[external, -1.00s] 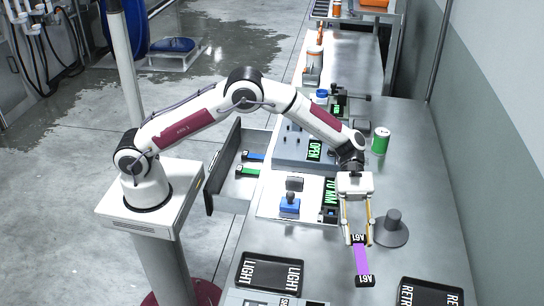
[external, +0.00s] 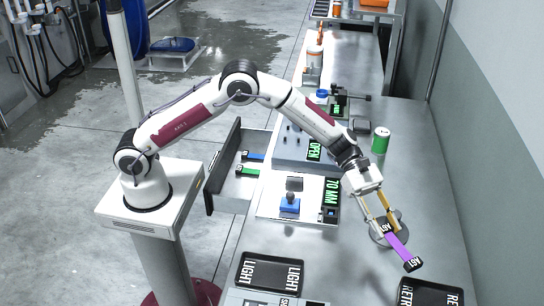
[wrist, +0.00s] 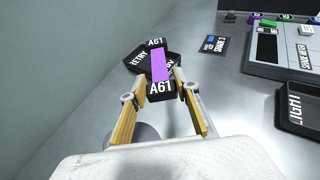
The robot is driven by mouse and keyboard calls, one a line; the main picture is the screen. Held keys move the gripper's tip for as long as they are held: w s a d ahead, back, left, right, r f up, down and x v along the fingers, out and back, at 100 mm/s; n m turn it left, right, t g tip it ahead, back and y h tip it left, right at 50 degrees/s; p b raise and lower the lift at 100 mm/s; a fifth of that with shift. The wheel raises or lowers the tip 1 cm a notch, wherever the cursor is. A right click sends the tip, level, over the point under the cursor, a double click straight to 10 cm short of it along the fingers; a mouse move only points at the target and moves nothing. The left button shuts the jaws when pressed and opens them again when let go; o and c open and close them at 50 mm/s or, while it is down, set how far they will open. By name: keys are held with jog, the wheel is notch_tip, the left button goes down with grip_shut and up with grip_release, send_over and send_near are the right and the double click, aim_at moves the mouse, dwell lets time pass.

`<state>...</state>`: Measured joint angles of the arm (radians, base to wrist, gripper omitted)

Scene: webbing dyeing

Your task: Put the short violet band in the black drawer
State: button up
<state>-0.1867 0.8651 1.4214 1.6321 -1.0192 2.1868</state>
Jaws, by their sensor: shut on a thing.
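A violet band (external: 398,244) with black ends marked A61 is held in my gripper (external: 386,228) above the right side of the steel bench. My gripper is shut on its near black end, and the band slants down to the right. In the wrist view the violet band (wrist: 159,64) points away from my gripper (wrist: 158,86), in front of the black RETRY tray. The dark-fronted drawer (external: 209,183) stands pulled out on the bench's left side, far from my gripper. A blue-ended band (external: 253,156) and a green-ended band (external: 247,171) lie in it.
A black LIGHT tray (external: 269,288) is at the front left, and a RETRY tray (external: 430,293) at the front right. A 70 MM display (external: 331,194), a blue block (external: 289,205) and a green can (external: 381,139) stand on the bench. A grey round base is under my gripper.

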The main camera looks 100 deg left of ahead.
jog(key=s+a+r+n+t+y, duration=0.2)
jog(key=a+n+y, duration=0.1)
jog(key=a, duration=0.5)
jog(key=s+a+r+n+t+y, duration=0.2)
jog(key=s+a+n+y, duration=0.15)
jog(key=a, duration=0.45)
jog(key=s+a+r+n+t+y, duration=0.1)
jog(key=a+r+n+t+y, duration=0.2)
jog(key=a, duration=0.5)
jog(key=s+a+r+n+g+y, duration=0.1)
jog(key=s+a+r+n+y, duration=0.2)
jog(key=s, duration=0.7)
jog(key=s+a+r+n+g+y, duration=0.1)
jog(key=s+a+r+n+y, duration=0.2)
jog(key=s+a, duration=0.5)
jog(key=s+a+r+n+g+y, duration=0.2)
jog(key=s+a, duration=0.4)
jog(key=s, duration=0.6)
jog(key=shift+s+a+r+n+y, duration=0.2)
jog(key=shift+r+n+y, duration=0.3)
jog(key=shift+n+y, duration=0.5)
jog(key=shift+w+d+y, duration=0.1)
jog(key=shift+w+y, duration=0.05)
jog(key=shift+y, duration=0.1)
